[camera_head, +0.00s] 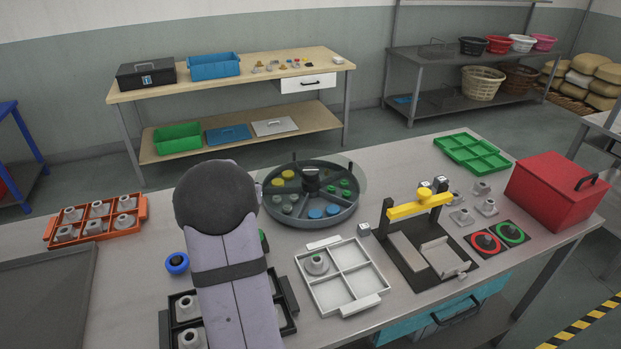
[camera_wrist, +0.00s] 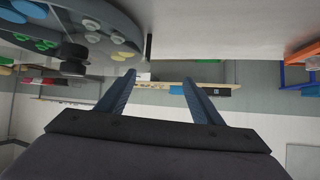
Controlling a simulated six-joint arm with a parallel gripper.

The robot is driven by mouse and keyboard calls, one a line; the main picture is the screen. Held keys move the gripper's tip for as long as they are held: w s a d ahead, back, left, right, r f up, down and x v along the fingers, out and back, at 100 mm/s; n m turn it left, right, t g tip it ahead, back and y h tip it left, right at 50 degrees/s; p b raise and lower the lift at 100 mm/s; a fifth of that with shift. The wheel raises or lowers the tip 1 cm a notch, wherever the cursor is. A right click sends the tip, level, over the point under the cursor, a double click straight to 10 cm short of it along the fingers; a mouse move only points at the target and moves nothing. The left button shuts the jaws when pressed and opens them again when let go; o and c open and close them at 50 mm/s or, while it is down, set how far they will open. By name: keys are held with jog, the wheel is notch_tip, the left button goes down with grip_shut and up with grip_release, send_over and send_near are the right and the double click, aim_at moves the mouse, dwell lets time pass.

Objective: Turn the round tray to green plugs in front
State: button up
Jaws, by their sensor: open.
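The round grey tray (camera_head: 292,222) stands on the table with a dark hub (camera_head: 311,176) in its middle and dividers. In the head view, green plugs (camera_head: 345,189) lie at its right, blue plugs (camera_head: 325,212) at the front, grey pieces (camera_head: 281,208) at the left front and yellow plugs (camera_head: 284,177) at the left back. In the wrist view the tray (camera_wrist: 122,14) appears at the upper left, with green plugs (camera_wrist: 44,45) near the hub. My gripper (camera_wrist: 158,84) is open and empty, apart from the tray; my arm hides it in the head view.
A white divided tray (camera_head: 343,282) with one grey piece is in front of the round tray. A yellow-barred fixture (camera_head: 419,207) stands to its right. An orange tray (camera_head: 98,222) is at the left. A blue knob (camera_head: 177,263) and a dark tray (camera_head: 287,304) are near my arm.

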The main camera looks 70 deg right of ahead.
aim_at(310, 171)
jog(key=s+d+m+g+h, duration=0.1)
jog(key=s+d, duration=0.3)
jog(key=s+d+m+g+h, duration=0.1)
jog(key=s+d, duration=0.3)
jog(key=s+d+m+g+h+b, duration=0.1)
jog(key=s+d+m+g, duration=0.1)
jog(key=s+d, duration=0.2)
jog(key=shift+s+f, duration=0.1)
jog(key=shift+s, duration=0.05)
jog(key=shift+s+d+g, duration=0.25)
jog(key=shift+s+g, duration=0.05)
jog(key=shift+s, duration=0.15)
jog(key=shift+p+x, duration=1.15)
jog(key=shift+x, duration=2.45)
jog(key=shift+w, duration=0.1)
jog(key=c, duration=1.5)
